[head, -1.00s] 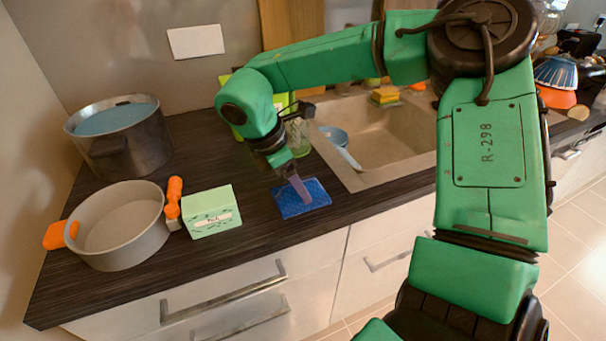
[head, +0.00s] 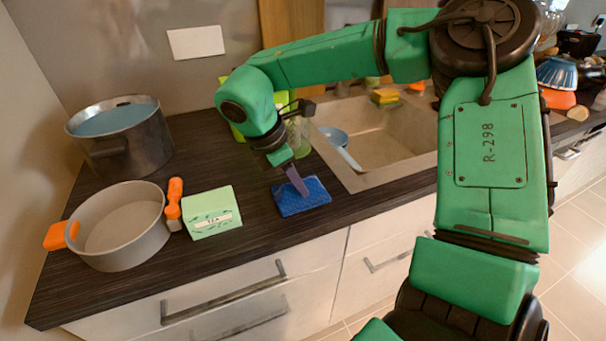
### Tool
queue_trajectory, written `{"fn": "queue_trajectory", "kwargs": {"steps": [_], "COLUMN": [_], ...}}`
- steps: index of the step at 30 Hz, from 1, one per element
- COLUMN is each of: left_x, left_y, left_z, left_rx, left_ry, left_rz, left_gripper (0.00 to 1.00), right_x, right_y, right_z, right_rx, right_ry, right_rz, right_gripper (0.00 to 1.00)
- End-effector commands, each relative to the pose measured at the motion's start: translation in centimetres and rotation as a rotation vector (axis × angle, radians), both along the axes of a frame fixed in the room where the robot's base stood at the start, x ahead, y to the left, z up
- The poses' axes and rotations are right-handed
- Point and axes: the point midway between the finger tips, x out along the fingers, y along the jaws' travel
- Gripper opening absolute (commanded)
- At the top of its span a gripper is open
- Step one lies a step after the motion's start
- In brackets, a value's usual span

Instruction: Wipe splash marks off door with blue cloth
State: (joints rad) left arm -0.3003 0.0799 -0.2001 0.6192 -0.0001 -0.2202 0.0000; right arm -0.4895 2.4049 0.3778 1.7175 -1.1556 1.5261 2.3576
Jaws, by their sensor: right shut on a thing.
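The blue cloth (head: 314,199) lies on the dark countertop near its front edge, left of the sink. My right gripper (head: 301,190) points down at it and is shut on the cloth's upper middle part. The cloth still appears to rest on or very near the counter. White cabinet fronts (head: 310,262) with grey bar handles are below the counter; I cannot make out splash marks on them. My left gripper is not in view.
The sink (head: 385,135) is at the right, with a green bottle (head: 299,138) behind my gripper.

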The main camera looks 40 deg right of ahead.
Motion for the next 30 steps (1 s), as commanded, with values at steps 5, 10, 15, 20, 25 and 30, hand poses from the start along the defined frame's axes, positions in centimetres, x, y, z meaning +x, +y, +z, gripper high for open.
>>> {"fn": "queue_trajectory", "kwargs": {"steps": [5,10,15,20,25,30], "left_x": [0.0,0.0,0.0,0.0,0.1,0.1], "left_y": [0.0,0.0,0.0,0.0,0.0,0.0], "left_z": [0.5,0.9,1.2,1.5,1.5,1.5], "left_rx": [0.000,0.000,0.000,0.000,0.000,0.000], "left_ry": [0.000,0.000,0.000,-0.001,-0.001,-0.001], "left_rz": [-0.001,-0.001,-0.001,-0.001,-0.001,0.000], "left_gripper": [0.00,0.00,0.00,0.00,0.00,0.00], "right_x": [0.0,0.0,0.0,0.0,0.0,0.0], "right_y": [0.0,0.0,0.0,0.0,0.0,0.0], "right_z": [1.3,2.4,3.4,4.2,4.2,4.2], "right_rx": [-0.001,-0.001,0.000,-0.001,-0.001,0.000], "right_ry": [-0.002,-0.001,-0.001,0.000,0.000,0.000], "right_rz": [0.001,-0.001,-0.001,0.000,0.000,0.000], "right_gripper": [0.00,0.00,0.00,0.00,0.00,0.00]}}
